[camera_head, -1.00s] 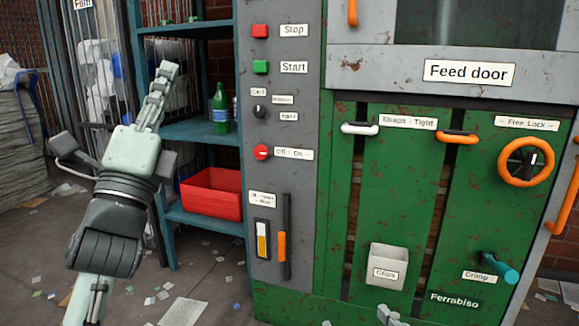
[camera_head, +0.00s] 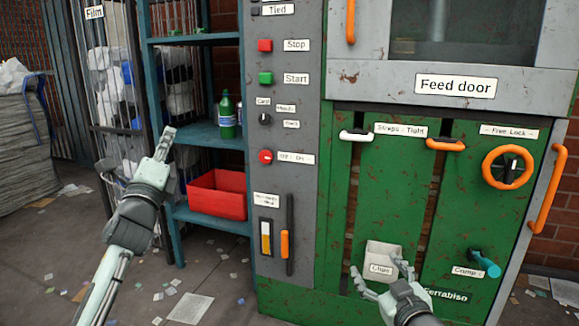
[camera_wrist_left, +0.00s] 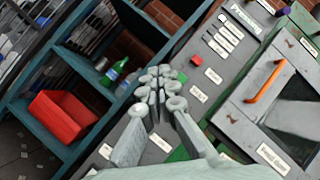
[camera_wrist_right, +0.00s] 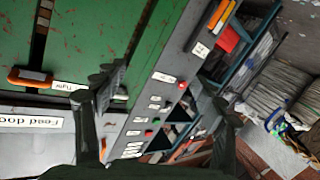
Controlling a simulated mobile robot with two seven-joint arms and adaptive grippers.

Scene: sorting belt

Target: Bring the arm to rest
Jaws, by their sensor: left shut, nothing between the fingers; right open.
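My left gripper (camera_head: 165,140) is shut and empty in the head view, raised in front of the blue shelf. Its closed fingers also show in the left wrist view (camera_wrist_left: 160,90). My right gripper (camera_head: 382,278) is open at the bottom of the head view, in front of the lower green panel and close to the grey clips box (camera_head: 383,254). I cannot tell whether it touches the box. Its spread fingers show in the right wrist view (camera_wrist_right: 165,95), with nothing between them.
A grey control panel (camera_head: 285,180) and a green machine with a feed door (camera_head: 455,85) stand ahead. The blue shelf (camera_head: 200,145) holds a red bin (camera_head: 217,194) and green bottles (camera_head: 227,115). An orange handle (camera_head: 546,200) juts out at right. Scraps litter the floor.

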